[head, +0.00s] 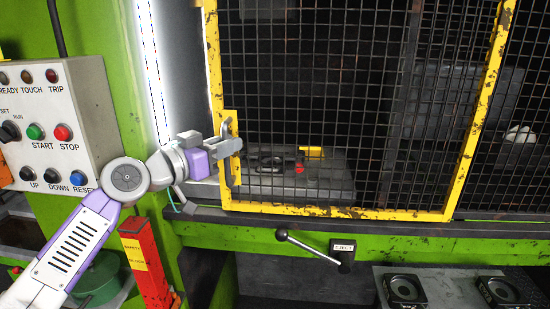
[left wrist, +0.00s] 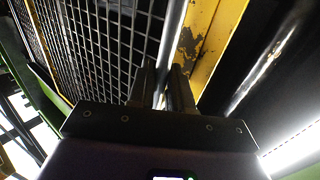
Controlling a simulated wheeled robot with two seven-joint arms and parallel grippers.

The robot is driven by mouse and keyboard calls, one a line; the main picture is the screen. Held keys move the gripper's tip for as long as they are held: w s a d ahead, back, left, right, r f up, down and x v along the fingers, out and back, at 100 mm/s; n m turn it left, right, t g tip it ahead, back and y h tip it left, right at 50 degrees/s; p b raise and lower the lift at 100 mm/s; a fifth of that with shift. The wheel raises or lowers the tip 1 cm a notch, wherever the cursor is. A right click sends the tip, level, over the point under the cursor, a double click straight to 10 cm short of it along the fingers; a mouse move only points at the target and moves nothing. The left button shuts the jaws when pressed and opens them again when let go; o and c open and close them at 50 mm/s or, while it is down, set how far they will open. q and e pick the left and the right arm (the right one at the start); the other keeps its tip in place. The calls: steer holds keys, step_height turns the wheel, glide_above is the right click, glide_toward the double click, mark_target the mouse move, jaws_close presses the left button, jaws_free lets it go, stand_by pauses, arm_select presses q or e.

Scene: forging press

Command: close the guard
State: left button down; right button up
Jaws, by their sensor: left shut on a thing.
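The guard (head: 362,213) is a yellow-framed mesh panel in front of the press opening. A gap shows between its left edge and the green press post. Its upright handle (head: 228,160) is on the lower left of the frame. My left gripper (head: 231,146) is shut on the handle. In the left wrist view, the fingers (left wrist: 168,88) close around a grey bar beside the yellow frame (left wrist: 206,45) and mesh. My right gripper is not in view.
A control box (head: 50,125) with buttons is on the green post at left. A lever (head: 310,246) sticks out below the guard. A red post (head: 147,262) stands below my left arm. Black round-holed blocks (head: 404,291) lie on a grey surface at lower right.

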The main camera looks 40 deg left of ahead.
arm_select(q)
steer(key=s+a+p, duration=0.2)
steer(key=s+a, duration=0.4)
steer(key=a, duration=0.4)
steer(key=shift+s, duration=0.4)
steer(key=shift+r, duration=0.1)
steer(key=c, duration=1.2)
jaws_free()
steer(key=s+p, duration=0.1)
steer(key=s, duration=0.6)
steer(key=shift+s, duration=0.25)
